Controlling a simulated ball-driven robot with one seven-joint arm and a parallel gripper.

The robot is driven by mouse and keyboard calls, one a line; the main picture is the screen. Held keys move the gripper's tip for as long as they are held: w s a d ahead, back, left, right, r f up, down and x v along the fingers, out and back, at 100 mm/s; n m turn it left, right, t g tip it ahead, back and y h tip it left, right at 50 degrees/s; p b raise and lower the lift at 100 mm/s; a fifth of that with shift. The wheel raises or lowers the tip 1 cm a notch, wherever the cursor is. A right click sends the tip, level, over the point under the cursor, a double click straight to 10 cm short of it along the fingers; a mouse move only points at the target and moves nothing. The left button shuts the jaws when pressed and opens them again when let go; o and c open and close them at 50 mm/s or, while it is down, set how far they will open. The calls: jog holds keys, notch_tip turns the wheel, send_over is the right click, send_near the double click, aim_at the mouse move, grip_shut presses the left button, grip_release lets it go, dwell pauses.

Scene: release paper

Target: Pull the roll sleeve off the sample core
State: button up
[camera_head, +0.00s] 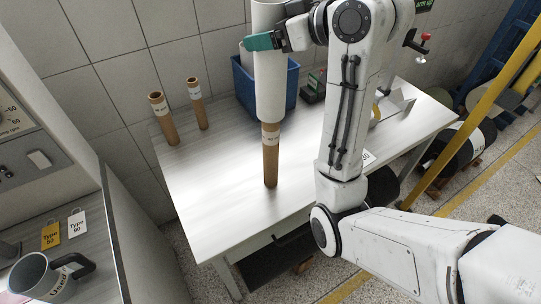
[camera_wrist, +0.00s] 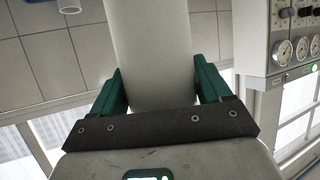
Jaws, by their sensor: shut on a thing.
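The white roll sleeve (camera_head: 270,88) stands upright above the table in the head view. The brown sample core (camera_head: 271,165) stands upright on the table under it, with a white label near its top. The sleeve's lower end meets the core's top; I cannot tell whether the core still reaches inside it. My gripper (camera_head: 265,41) is shut on the sleeve near its upper part. In the wrist view, the sleeve (camera_wrist: 150,50) lies between the two green fingers of my gripper (camera_wrist: 158,88). The sleeve's top is cut off by the head view's edge.
Two brown cores, one wider (camera_head: 163,118) and one thinner (camera_head: 196,103), stand at the table's back left. A blue bin (camera_head: 243,84) is behind the sleeve. The table (camera_head: 215,165) is bare at front left. A mug (camera_head: 34,277) sits on the left counter.

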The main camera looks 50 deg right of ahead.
jog(key=shift+r, duration=1.5)
